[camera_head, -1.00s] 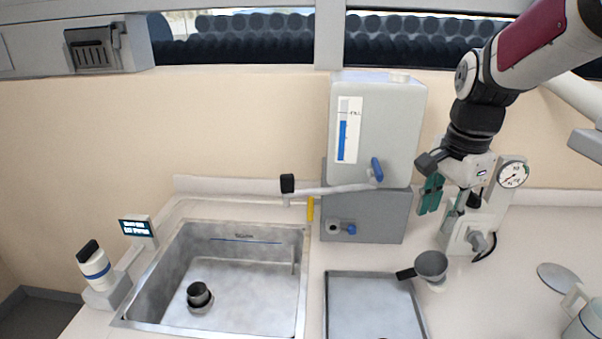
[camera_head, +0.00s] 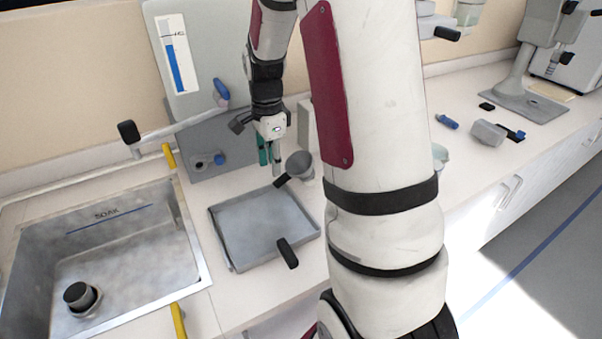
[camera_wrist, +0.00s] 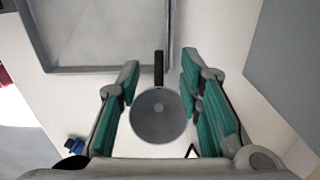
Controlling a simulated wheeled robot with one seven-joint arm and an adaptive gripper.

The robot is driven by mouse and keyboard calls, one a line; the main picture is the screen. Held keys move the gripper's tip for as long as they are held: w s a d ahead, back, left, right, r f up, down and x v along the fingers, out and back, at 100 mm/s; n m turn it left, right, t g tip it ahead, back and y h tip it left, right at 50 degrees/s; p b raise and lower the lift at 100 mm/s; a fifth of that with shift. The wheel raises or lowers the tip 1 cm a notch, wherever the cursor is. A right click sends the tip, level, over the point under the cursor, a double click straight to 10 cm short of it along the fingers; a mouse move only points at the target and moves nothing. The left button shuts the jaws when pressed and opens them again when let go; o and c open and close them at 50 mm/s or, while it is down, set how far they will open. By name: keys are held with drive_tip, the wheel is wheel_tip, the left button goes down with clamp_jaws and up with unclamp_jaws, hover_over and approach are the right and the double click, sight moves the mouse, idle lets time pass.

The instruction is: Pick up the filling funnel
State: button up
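The filling funnel (camera_head: 300,166) is a grey round bowl with a black handle, standing on the counter beside the tray's far right corner. In the wrist view the funnel (camera_wrist: 158,122) lies in the middle, its handle pointing up the picture toward the tray. My gripper (camera_head: 270,165) points down close to the funnel, with green finger pads. In the wrist view my gripper (camera_wrist: 160,75) is open and empty, with one finger on each side of the funnel and its handle. I cannot tell the height gap between the fingertips and the funnel.
A metal tray (camera_head: 228,243) lies left of the funnel, with another black handle at its near edge. A sink (camera_head: 190,262) with a dark cup is at the left. A grey tank (camera_head: 205,75) with a blue-handled tap stands behind. My arm hides counter at the right.

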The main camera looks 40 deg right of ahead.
sight(276, 181)
drive_tip(key=shift+s+d+f, duration=0.1)
drive_tip(key=shift+d+f, duration=0.05)
drive_tip(key=shift+f, duration=1.3)
drive_tip(key=shift+d+f, duration=0.1)
drive_tip(key=shift+f, duration=1.3)
clamp_jaws()
